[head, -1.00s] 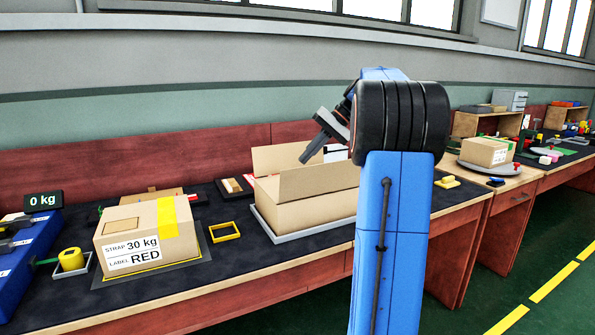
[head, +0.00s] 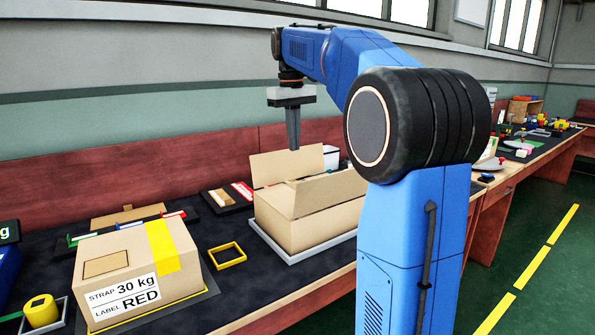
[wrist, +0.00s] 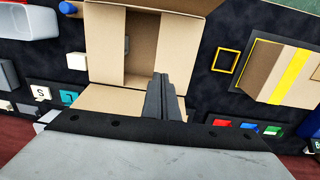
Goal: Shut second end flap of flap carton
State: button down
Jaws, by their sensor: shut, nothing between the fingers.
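The flap carton (head: 315,228) is an open brown box on a grey tray (head: 283,255) on the bench. In the head view its back flap (head: 287,165) stands up and tilts outward, and another long flap (head: 330,192) rises along the front side. The wrist view looks down into the carton (wrist: 180,60), with one flap (wrist: 122,98) spread toward the gripper. My gripper (head: 294,146) points down with its fingers shut and empty, just above the back flap; in the wrist view its fingers (wrist: 163,82) reach over the carton's edge. Contact with the flap cannot be told.
A closed carton (head: 138,270) with yellow tape and a RED label stands left. A yellow square frame (head: 227,256) lies between the cartons. Small coloured parts and trays (head: 232,196) lie behind. A white container (head: 330,157) stands behind the flap carton.

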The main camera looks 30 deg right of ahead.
jog(key=f, duration=1.3)
jog(key=shift+d+f, duration=0.3)
jog(key=shift+f, duration=0.1)
jog(key=shift+f, duration=0.1)
jog(key=shift+s+f, duration=0.1)
jog(key=shift+f, duration=0.6)
jog(key=shift+d+r, duration=0.1)
jog(key=shift+r, duration=0.6)
notch_tip(320, 180, up, 14)
jog(key=shift+f, duration=0.1)
